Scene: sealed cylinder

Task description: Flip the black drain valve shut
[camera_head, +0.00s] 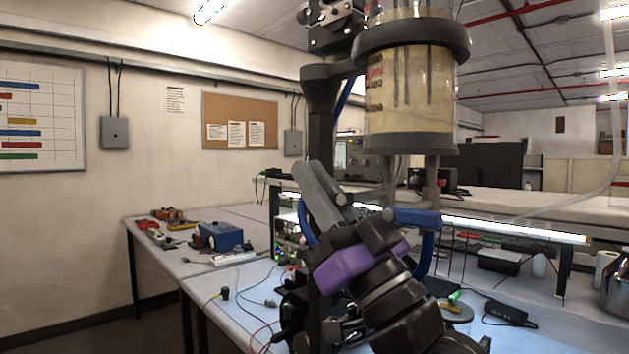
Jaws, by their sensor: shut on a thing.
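A clear cylinder (408,98) of yellowish liquid hangs upright in a dark ring clamp (412,40). Pipes come down from its dark base (410,143). A small dark fitting (418,183) sits by the right pipe; I cannot tell if it is the drain valve. My gripper (309,170), with long grey fingers, points up and left in front of the dark stand column, below and left of the cylinder. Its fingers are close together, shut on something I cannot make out. In the picture they are apart from the pipes. My wrist, with a purple band, hides part of the bench.
A blue part (415,216) and blue tubing lie right behind my wrist. The dark column (320,120) stands behind my fingers. Cables and small parts lie on the bench (245,315). A blue box (220,237) is on the left table. A metal pot (615,285) stands at right.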

